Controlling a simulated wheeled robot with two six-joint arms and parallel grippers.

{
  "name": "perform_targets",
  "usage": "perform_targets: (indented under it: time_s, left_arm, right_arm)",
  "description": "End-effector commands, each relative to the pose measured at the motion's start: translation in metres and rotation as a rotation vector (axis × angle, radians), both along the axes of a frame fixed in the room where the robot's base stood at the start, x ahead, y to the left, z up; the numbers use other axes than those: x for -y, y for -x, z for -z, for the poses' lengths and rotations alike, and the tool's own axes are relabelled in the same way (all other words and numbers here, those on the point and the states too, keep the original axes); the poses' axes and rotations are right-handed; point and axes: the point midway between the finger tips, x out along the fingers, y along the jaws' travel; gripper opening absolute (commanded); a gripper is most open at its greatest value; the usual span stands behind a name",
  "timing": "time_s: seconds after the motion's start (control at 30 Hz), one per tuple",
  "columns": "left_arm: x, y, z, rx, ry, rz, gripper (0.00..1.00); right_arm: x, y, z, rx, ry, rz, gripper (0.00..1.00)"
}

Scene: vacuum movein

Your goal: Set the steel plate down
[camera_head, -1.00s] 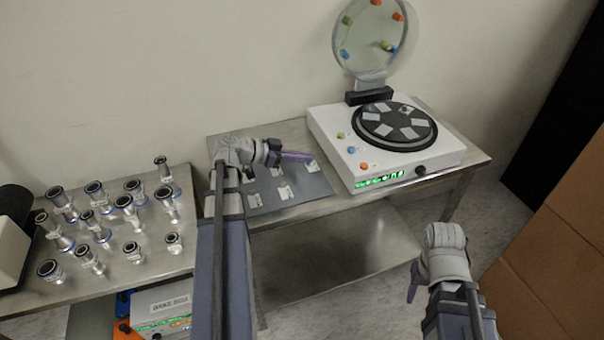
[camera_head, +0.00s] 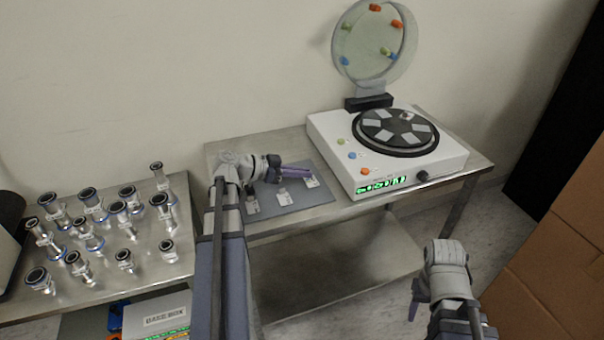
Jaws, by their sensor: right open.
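A grey mat (camera_head: 318,197) lies on the steel table, with small pale labelled pieces on it, such as one at the right (camera_head: 312,180), one in the middle (camera_head: 284,197) and one at the left (camera_head: 252,206). My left gripper (camera_head: 294,172) is low over the back of the mat, its purple fingers pointing right, just behind these pieces. I cannot tell its opening or whether a steel plate is between its fingers. I cannot pick out the steel plate for certain. My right gripper (camera_head: 414,304) is open, pointing down in front of the table, away from the mat.
A white machine (camera_head: 440,168) with a dark turntable holding several pale plates stands right of the mat, its round clear lid (camera_head: 372,45) raised. Several metal vacuum fittings (camera_head: 88,200) crowd the left table. Cardboard boxes (camera_head: 560,245) stand at the right. The lower shelf (camera_head: 325,265) looks bare.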

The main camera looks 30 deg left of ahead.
Motion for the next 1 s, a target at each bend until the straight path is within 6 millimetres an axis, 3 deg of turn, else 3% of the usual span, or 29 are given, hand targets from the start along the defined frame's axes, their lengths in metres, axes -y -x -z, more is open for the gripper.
perform_targets:
  time_s: [0.27, 0.3, 0.57, 0.83, 1.0]
  left_arm:
    - [0.004, 0.004, 0.012, -0.014, 0.001, 0.003, 0.00]
    - [0.004, 0.004, 0.012, -0.014, 0.002, 0.004, 0.07]
    - [0.007, 0.006, 0.014, -0.015, 0.002, 0.008, 0.35]
    - [0.009, 0.008, 0.013, -0.015, 0.002, 0.008, 0.35]
    - [0.009, 0.009, -0.004, -0.016, 0.001, 0.008, 0.35]
  right_arm:
    - [0.000, 0.000, 0.010, 0.000, 0.000, 0.000, 0.50]
    - [0.000, 0.000, 0.010, 0.000, 0.000, 0.000, 0.50]
    - [0.000, 0.000, 0.012, 0.000, 0.000, 0.000, 0.50]
    - [0.000, 0.000, 0.011, 0.000, 0.000, 0.000, 0.50]
    - [0.000, 0.000, -0.007, 0.000, 0.000, 0.000, 0.50]
